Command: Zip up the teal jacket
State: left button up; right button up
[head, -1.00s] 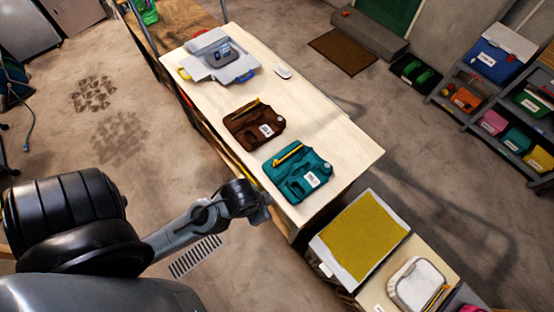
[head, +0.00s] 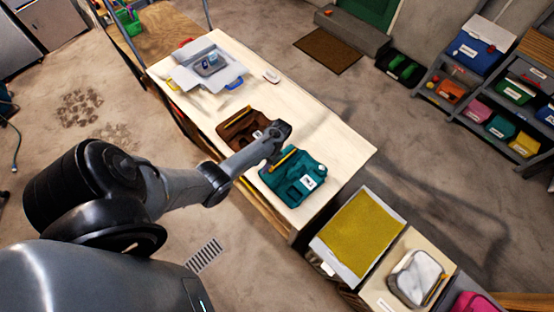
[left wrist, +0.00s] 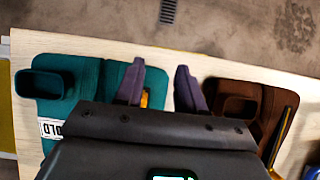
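The teal jacket (head: 308,188) lies folded on the pale table, with a white label and a yellow zip strip (head: 284,158) near its upper left edge. My left gripper (head: 279,153) is above the table, by the jacket's upper left corner and the yellow strip. In the left wrist view, the teal jacket (left wrist: 92,72) is on the left. A bit of the yellow strip (left wrist: 145,98) shows beside the left finger; the rest is hidden by the gripper. My right gripper is not in view.
A brown folded garment (head: 236,131) with a yellow strip lies next to the teal jacket; it also shows in the left wrist view (left wrist: 222,70).

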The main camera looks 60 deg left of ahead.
pick_arm(q)
jog(key=w+r+t, duration=0.2)
jog(key=w+r, duration=0.3)
jog(key=w, duration=0.3)
jog(key=b, duration=0.6)
send_over(274, 168)
jog(key=f, duration=0.8)
jog(key=shift+a, duration=0.25)
jog(key=shift+s+d+f+b, duration=0.1)
jog(key=shift+s+f+b, duration=0.2)
jog(key=shift+f+b, duration=0.3)
grip_shut()
